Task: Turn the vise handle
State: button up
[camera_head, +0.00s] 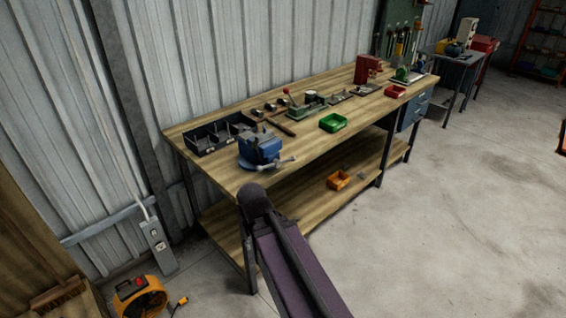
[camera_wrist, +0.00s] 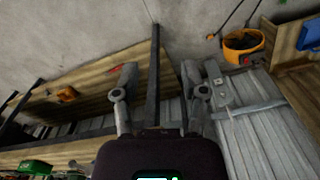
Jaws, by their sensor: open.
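The blue vise (camera_head: 260,148) is mounted at the near left corner of the wooden workbench (camera_head: 330,140). Its metal handle (camera_head: 281,162) sticks out at the front right of the vise, over the bench's front edge. My purple arm reaches up from the bottom of the head view to just in front of the bench corner, below the vise. My gripper (camera_wrist: 164,88) shows in the wrist view with its two fingers wide apart and nothing between them. The vise and its handle cannot be made out in the wrist view. The fingers are not distinguishable in the head view.
A black divided tray (camera_head: 215,135), tools, a green bin (camera_head: 333,122) and a red bin (camera_head: 395,91) are on the bench. An orange bin (camera_head: 338,180) sits on the lower shelf. Floor to the right is clear.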

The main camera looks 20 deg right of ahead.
jog(key=m+t+y+b, duration=0.6)
jog(key=m+t+b, duration=1)
jog(key=m+t, duration=0.1)
send_near(267, 168)
jog(key=v, duration=0.4)
jog(key=x, duration=1.3)
jog(key=shift+w+a, duration=0.15)
jog(key=shift+w, duration=0.15)
